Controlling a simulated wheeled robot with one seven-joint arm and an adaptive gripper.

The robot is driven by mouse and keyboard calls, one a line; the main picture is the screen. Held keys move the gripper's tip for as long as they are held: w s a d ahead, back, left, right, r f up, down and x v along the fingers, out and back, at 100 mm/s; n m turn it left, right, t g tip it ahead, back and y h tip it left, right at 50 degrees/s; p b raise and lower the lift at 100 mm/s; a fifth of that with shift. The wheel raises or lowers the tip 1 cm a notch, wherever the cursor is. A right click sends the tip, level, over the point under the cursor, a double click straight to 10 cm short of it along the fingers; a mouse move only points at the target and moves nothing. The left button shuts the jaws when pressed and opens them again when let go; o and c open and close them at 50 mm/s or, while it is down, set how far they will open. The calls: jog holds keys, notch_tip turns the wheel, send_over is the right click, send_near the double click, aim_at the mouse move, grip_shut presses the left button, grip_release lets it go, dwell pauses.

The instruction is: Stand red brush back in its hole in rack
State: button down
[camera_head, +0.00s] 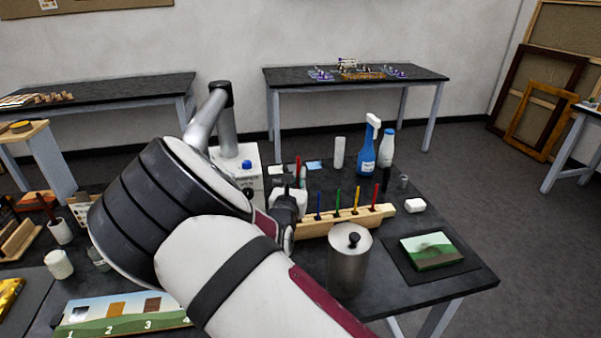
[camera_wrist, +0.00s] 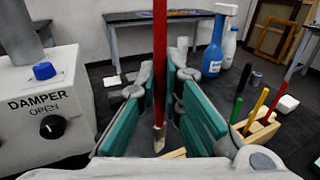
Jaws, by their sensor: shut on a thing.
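My gripper (camera_head: 288,206) is shut on a red brush (camera_head: 298,168). In the wrist view the brush (camera_wrist: 160,62) stands about upright between the teal finger pads, its metal ferrule and tip pointing down. The wooden rack (camera_head: 312,230) lies on the dark table, with blue, green, yellow and another red handle standing in it. My gripper is at the rack's left end, and my arm hides part of that end. In the wrist view a piece of wood (camera_wrist: 174,154) shows just below the brush tip. I cannot tell whether the tip is in a hole.
A metal canister (camera_head: 348,268) stands in front of the rack. A blue spray bottle (camera_head: 367,152), a white bottle (camera_head: 387,150) and a white cylinder (camera_head: 339,153) stand behind it. A white box with a blue knob (camera_head: 246,164) is at back left. A small painting (camera_head: 430,250) lies at right.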

jog(key=shift+f+b, duration=1.15)
jog(key=shift+f, duration=1.05)
jog(key=shift+f+b, duration=0.5)
jog(key=shift+f, duration=1.3)
jog(key=c, duration=1.7)
grip_release()
jog(key=shift+o, duration=0.2)
jog(key=shift+s, duration=0.15)
jog(key=s+a, duration=0.1)
jog(key=s, duration=1)
jog(key=shift+s+a, duration=0.25)
jog(key=shift+s, duration=0.1)
jog(key=shift+r, duration=0.1)
